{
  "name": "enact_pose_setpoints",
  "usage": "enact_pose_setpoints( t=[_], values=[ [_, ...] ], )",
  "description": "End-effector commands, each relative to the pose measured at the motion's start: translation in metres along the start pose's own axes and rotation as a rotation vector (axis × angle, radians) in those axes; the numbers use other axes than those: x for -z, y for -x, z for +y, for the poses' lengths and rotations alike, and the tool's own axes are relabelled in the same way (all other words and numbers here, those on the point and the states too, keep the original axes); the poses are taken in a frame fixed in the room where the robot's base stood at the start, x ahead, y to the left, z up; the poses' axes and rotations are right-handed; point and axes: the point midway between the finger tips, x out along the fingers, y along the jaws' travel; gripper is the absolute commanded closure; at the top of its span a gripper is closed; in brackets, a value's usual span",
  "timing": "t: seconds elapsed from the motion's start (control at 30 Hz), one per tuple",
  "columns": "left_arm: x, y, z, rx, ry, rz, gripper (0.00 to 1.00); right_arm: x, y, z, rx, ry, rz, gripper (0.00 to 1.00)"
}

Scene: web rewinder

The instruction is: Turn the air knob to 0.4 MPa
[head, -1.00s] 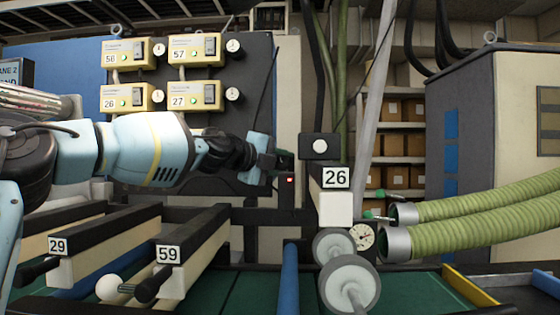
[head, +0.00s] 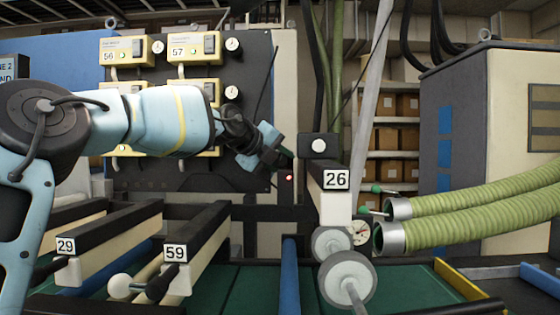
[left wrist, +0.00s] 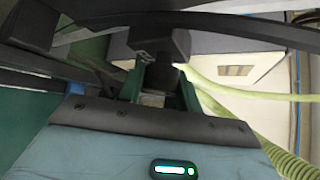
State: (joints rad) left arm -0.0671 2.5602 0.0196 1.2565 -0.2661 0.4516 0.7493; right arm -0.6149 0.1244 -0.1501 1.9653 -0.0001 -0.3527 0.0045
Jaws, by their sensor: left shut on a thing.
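In the head view my left gripper (head: 284,161) reaches in from the left to the left side of a small black block with a pale round face (head: 319,145), which looks like the air regulator and its gauge. The face is too small to read. In the left wrist view the two green fingers of this gripper (left wrist: 160,96) are on either side of a short black cylinder (left wrist: 160,77), which looks like the air knob. It sticks out of a black block (left wrist: 160,43). The fingers are shut on it. In the head view the knob is hidden by the gripper. My right gripper is not in view.
A beam labelled 26 (head: 336,180) stands right below the block, above grey rollers (head: 346,280) and another dial (head: 360,232). Green hoses (head: 470,215) lie to the right. Beams labelled 59 (head: 175,253) and 29 (head: 66,246) are at the lower left. A panel of yellow controllers (head: 195,48) is behind my arm.

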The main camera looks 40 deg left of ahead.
Motion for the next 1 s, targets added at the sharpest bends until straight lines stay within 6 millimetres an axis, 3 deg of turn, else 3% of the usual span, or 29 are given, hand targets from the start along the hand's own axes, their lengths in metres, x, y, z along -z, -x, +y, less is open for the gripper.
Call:
enact_pose_setpoints(
  t=[0.2,0.23,0.37,0.73,1.0],
  values=[
    [0.0,0.0,-0.001,0.002,0.0,-0.001,0.89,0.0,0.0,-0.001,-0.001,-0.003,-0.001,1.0],
    [0.0,0.0,-0.001,0.002,0.0,-0.001,0.62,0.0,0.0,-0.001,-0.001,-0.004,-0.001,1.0],
    [0.0,0.0,-0.001,0.002,0.0,-0.001,0.45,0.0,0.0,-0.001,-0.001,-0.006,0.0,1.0],
    [-0.001,0.004,-0.001,0.003,0.001,-0.001,0.44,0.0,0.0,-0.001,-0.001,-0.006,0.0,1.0],
    [-0.001,0.037,-0.002,0.005,0.0,-0.002,0.44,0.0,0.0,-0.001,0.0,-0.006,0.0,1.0]
  ],
)
